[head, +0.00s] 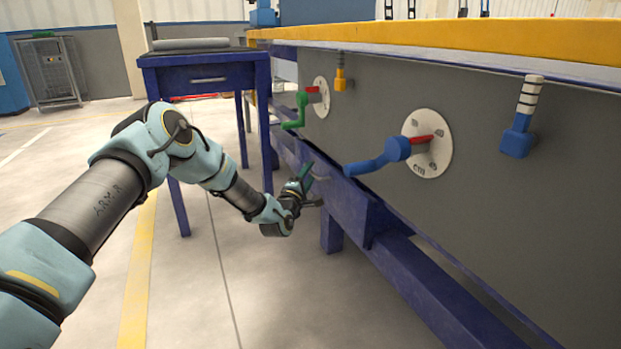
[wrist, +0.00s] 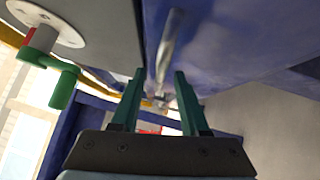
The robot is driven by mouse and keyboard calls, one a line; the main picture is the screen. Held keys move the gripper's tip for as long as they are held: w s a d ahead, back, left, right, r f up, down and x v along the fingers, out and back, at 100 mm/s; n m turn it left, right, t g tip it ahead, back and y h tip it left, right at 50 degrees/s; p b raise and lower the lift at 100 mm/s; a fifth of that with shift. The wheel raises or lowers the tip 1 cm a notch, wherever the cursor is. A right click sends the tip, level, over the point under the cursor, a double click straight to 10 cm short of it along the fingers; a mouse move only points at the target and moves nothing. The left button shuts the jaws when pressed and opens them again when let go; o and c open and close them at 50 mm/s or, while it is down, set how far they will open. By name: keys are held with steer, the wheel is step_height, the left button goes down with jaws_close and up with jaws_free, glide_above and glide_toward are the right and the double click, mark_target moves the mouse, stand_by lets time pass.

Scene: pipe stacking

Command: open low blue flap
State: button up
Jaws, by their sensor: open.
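The low blue flap (head: 345,198) appears as a blue panel low on the grey workbench front, beside my gripper. In the wrist view a blue surface (wrist: 225,35) fills the upper right and bears a slim metal handle (wrist: 170,45). My gripper (head: 308,187) is low by the bench, left of the blue panel. In the wrist view its two green fingers (wrist: 160,75) are apart, with nothing held. The near end of the handle shows between and beyond the fingertips. I cannot tell whether they touch it. The flap's edges are partly hidden.
A blue crank (head: 385,158) and a green crank (head: 295,112) stick out from the grey panel above my gripper. The green one also shows in the wrist view (wrist: 62,85). A blue table (head: 205,75) stands behind. The floor on the left is clear.

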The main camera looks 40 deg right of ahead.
steer(key=shift+w+d+r, duration=0.15)
steer(key=shift+w+d, duration=0.1)
steer(key=shift+d, duration=0.3)
jaws_close()
stand_by(1.1)
